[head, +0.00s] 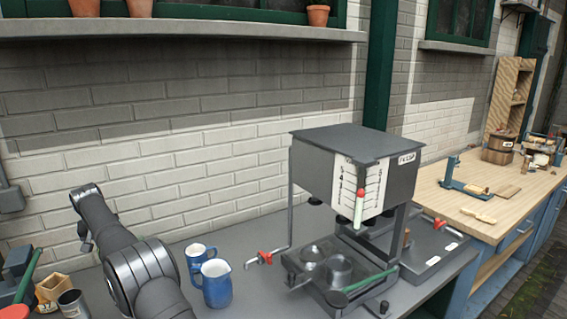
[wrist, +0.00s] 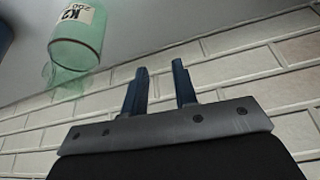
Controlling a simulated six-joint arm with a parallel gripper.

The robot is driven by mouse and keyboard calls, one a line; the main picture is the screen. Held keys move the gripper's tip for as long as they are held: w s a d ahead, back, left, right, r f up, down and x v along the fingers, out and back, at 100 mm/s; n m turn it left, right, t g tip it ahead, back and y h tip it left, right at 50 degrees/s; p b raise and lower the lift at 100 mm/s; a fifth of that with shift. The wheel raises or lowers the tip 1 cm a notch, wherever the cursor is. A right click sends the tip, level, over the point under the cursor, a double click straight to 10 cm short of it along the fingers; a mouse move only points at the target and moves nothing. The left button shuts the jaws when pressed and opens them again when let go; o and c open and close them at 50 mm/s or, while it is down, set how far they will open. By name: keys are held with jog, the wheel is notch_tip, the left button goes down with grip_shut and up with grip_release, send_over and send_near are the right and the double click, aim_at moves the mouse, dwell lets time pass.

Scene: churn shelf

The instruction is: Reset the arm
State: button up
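My gripper (wrist: 160,68) shows in the wrist view with its two dark blue fingers apart and nothing between them. White brick wall lies behind the fingers. My arm (head: 145,275) rises at the lower left of the head view and bends over at the top. My gripper cannot be made out in the head view.
A green glass jar (wrist: 78,40) labelled K2 is at the upper left of the wrist view. In the head view, two blue mugs (head: 216,284) stand right of my arm. A grey box on legs (head: 385,180) stands further right. A small cup (head: 73,304) is at lower left.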

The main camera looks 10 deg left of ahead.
notch_tip(320, 180, down, 10)
jog(key=shift+r, duration=0.2)
dwell(0.3)
notch_tip(320, 180, up, 13)
jog(key=s+d+n+g+y, duration=0.1)
jog(key=s+n, duration=0.1)
jog(key=n, duration=0.3)
jog(key=shift+s+d+f+g, duration=0.2)
jog(key=shift+s+d+g, duration=0.1)
jog(key=shift+s+g, duration=0.1)
jog(key=shift+f, duration=0.1)
